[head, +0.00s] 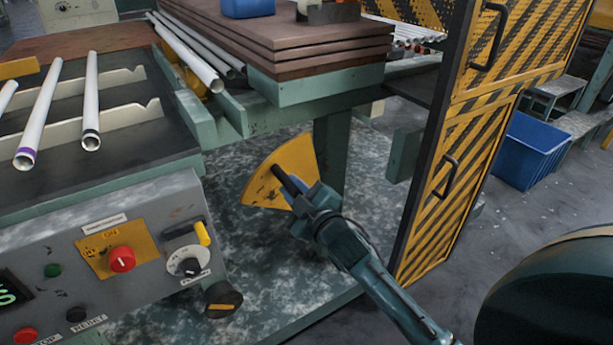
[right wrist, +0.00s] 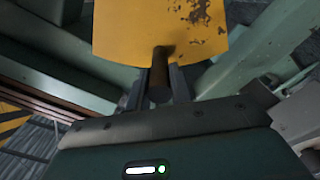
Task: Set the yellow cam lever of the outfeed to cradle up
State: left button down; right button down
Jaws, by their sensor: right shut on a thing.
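The yellow cam lever of the outfeed has a worn, fan-shaped yellow plate (head: 285,172) below the bench, beside a green leg. Its dark round handle (head: 284,179) sticks out from the plate towards my right gripper (head: 301,192). In the right wrist view the yellow plate (right wrist: 160,28) fills the top middle, and the handle (right wrist: 159,88) lies between the two fingers of my right gripper (right wrist: 160,82), which is shut on it. My left gripper is not in view.
A grey control panel (head: 150,225) with knobs stands at left. White tubes (head: 42,110) rest on notched rails above it. Stacked brown boards (head: 290,50) lie on the bench. A yellow-black striped guard door (head: 478,120) stands close right of my arm. A blue bin (head: 530,150) is beyond.

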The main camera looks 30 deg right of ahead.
jog(key=shift+s+a+f+n, duration=0.1)
jog(key=shift+a+f+n, duration=0.45)
jog(key=shift+a, duration=0.2)
jog(key=c, duration=1.3)
grip_release()
jog(key=shift+o, duration=0.2)
jog(key=shift+d, duration=0.1)
jog(key=s+d+p, duration=0.1)
jog(key=s, duration=1.2)
